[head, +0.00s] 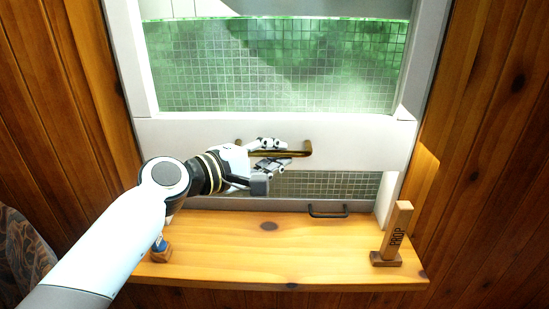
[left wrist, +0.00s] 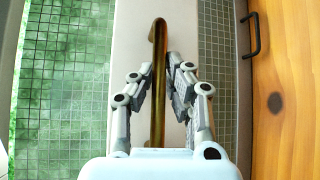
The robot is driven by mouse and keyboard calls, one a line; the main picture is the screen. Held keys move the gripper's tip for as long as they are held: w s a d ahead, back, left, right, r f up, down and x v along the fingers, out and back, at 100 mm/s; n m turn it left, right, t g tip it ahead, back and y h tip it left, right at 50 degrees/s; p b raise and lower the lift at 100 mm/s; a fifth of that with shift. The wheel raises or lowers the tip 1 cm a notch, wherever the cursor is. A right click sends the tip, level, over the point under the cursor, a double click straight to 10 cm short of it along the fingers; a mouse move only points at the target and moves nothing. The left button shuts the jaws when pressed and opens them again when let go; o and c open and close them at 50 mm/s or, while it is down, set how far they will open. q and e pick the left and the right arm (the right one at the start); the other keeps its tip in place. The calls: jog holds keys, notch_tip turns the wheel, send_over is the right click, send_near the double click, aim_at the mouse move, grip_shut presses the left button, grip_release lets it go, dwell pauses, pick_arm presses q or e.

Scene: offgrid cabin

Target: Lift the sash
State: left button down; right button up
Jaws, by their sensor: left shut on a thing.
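The white sash (head: 345,138) is partly raised in its frame, with a gap under its bottom rail. Through the gap shows a strip of mesh (head: 330,184). A brass bar handle (head: 298,150) is fixed on the sash's bottom rail. My left gripper (head: 270,155) is shut on this handle; in the left wrist view the handle (left wrist: 159,60) runs between its two fingers (left wrist: 158,85). The gripper hides the left part of the handle in the head view. My right gripper is in neither view.
A wooden sill (head: 270,245) runs below the window. A wooden prop (head: 394,235) marked "PROP" stands upright at its right end. A dark handle (head: 328,211) sits low at the window's bottom. A small wooden block with a blue part (head: 160,250) is at the sill's left, partly behind my arm.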

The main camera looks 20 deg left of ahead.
aim_at(274, 113)
pick_arm(q)
notch_tip(274, 113, up, 7)
jog(key=p, duration=0.5)
jog(key=shift+r, duration=0.2)
jog(key=shift+r+p, duration=0.35)
jog(key=shift+r, duration=0.1)
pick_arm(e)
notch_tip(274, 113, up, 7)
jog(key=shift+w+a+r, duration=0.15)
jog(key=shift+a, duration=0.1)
pick_arm(q)
jog(key=c, duration=1.3)
grip_release()
jog(key=shift+c, duration=0.2)
jog(key=shift+s+a+f, duration=0.1)
jog(key=v, duration=1.1)
jog(key=shift+s, duration=0.35)
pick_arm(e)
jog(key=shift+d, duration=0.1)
pick_arm(q)
jog(key=shift+a, duration=0.15)
